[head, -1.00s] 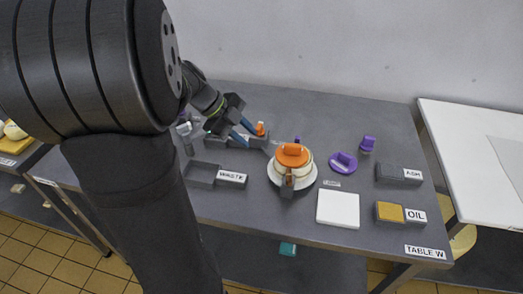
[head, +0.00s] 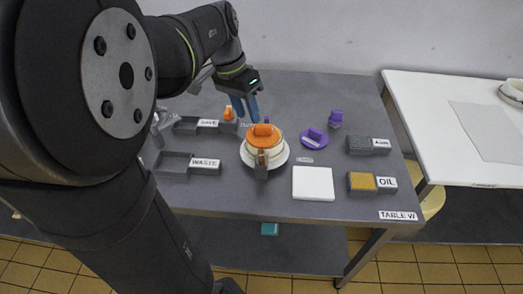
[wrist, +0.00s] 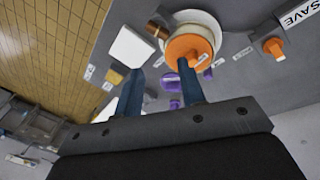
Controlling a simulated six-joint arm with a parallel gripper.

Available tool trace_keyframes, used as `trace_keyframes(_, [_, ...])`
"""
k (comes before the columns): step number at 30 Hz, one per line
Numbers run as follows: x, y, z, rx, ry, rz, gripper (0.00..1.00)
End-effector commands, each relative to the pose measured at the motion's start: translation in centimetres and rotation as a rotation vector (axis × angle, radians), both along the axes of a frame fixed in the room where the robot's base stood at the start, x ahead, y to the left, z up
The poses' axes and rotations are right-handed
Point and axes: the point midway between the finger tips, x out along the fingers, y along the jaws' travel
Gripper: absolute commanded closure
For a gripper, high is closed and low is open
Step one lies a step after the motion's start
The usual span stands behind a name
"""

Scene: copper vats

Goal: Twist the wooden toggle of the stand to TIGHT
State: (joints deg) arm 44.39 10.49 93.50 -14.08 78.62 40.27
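A round cream pot (head: 249,154) with an orange top (head: 264,135) sits on a white round base (head: 280,157) at mid-table. A small brown, wood-coloured piece (head: 262,158) sticks out at its front; it appears to be the toggle. In the wrist view the brown piece (wrist: 156,29) is beside the cream pot (wrist: 203,32) and its orange top (wrist: 188,50). I cannot read a TIGHT mark or the toggle's setting. My gripper (head: 246,112) is above and behind the pot, apart from it. Its blue fingers (wrist: 160,88) are spread, with nothing between them.
The SAVE tray (head: 183,128) and WASTE tray (head: 172,170) are left, with an orange piece (head: 228,113) near SAVE. Purple pieces (head: 314,138) (head: 336,118), a white pad (head: 313,184), the OIL tray (head: 360,184) and a grey-filled tray (head: 360,145) are right.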

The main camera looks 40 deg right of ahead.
Motion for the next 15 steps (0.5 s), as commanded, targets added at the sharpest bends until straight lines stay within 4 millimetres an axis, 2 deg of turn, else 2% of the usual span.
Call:
trace_keyframes(9, [-2.3, -1.2, 2.6, 0.164, -0.063, 0.481, 0.64])
trace_keyframes(15, [-3.3, -1.7, 3.9, 0.207, -0.105, 0.73, 0.64])
